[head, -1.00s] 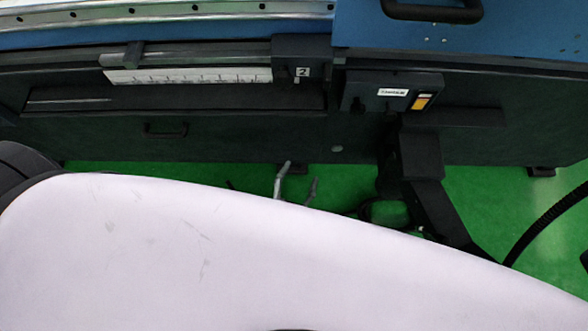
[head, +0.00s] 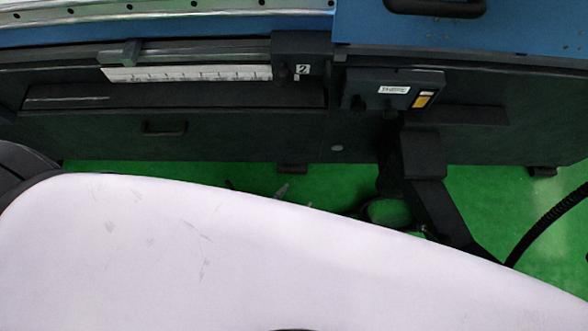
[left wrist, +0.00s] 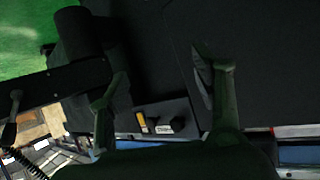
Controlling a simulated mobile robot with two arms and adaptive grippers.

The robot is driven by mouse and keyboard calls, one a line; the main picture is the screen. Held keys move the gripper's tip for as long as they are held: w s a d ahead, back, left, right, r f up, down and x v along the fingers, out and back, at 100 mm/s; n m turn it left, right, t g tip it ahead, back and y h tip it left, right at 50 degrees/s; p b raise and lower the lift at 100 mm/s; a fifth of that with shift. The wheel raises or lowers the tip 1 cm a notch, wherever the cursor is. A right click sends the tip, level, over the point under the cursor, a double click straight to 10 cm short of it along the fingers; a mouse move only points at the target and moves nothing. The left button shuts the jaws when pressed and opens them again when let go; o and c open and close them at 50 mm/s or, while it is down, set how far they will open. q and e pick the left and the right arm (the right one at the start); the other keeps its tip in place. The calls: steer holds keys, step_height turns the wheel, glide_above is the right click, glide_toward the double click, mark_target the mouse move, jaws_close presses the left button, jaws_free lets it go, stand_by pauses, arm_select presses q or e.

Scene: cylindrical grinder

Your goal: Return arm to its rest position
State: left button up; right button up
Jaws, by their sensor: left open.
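My left gripper (head: 281,191) barely shows in the head view. Only a grey tip sticks out past the edge of my white body, above the green floor, and the rest is hidden behind it. In the left wrist view the gripper (left wrist: 160,68) is open, its two fingers wide apart with nothing between them. The dark front of the grinder (head: 240,125) stands beyond the gripper, apart from it in the head view. My right gripper is in neither view.
A dark control box (head: 365,90) with a yellow switch juts from the grinder's front. It also shows in the left wrist view (left wrist: 180,110). Below it a dark angled post (head: 425,160) reaches down. A black ribbed hose (head: 550,225) curves at the right. Green floor (head: 330,180) is partly clear.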

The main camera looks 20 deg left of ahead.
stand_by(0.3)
arm_select(q)
steer(key=s+a+f+n+g+y, duration=0.1)
steer(key=s+a+f+g, duration=0.4)
steer(key=s+a+f, duration=0.3)
steer(key=s+a+f+g+y, duration=0.1)
steer(key=s+a+f+g, duration=0.5)
steer(key=s+f, duration=0.7)
steer(key=shift+s+a+n+y, duration=0.35)
steer(key=shift+a+n+y, duration=0.05)
steer(key=shift+a, duration=0.85)
